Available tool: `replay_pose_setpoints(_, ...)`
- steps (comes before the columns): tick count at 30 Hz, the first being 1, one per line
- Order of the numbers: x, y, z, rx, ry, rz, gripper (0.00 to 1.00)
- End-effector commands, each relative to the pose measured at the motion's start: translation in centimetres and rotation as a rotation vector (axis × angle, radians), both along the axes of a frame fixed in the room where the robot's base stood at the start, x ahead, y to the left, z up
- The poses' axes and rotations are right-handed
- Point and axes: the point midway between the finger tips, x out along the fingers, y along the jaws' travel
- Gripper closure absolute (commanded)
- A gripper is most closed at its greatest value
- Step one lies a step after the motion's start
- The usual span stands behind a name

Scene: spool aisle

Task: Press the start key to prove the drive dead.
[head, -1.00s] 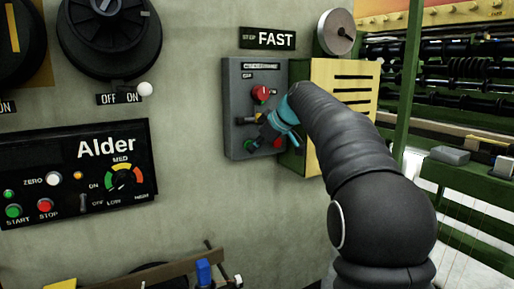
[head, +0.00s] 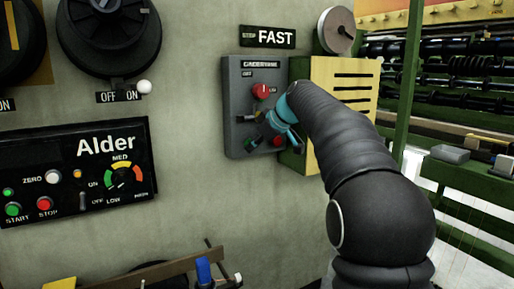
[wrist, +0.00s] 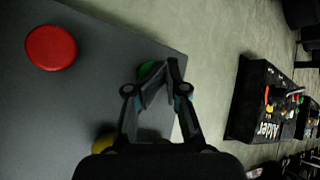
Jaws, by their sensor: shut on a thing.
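The grey control box (head: 235,100) hangs on the wall with a large red knob (head: 261,90) near its top. Its green key (head: 249,141) is low on the left, partly covered by my gripper (head: 256,118); a small red key (head: 278,142) sits low on the right. In the wrist view the green key (wrist: 149,69) shows just behind my fingertips (wrist: 167,74), which are drawn close together. What lies between them is hidden; contact with the key cannot be told. A red round button (wrist: 51,48) is at upper left there.
The Alder panel (head: 100,150), with its own start and stop keys, is on the wall to the left. A yellow vented box (head: 345,85) adjoins the grey box's right side. A wooden bar with a blue clamp (head: 204,270) is below. A green post (head: 408,95) stands at right.

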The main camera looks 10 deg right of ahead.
Motion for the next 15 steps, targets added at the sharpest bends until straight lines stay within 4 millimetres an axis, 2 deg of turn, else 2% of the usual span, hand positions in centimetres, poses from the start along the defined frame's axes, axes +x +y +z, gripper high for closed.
replay_pose_setpoints(8, -0.1, 0.0, -0.2, 0.002, 0.003, 0.001, 1.0)
replay_pose_setpoints(15, -1.7, -0.7, -0.5, 0.0, 0.003, -0.003, 1.0)
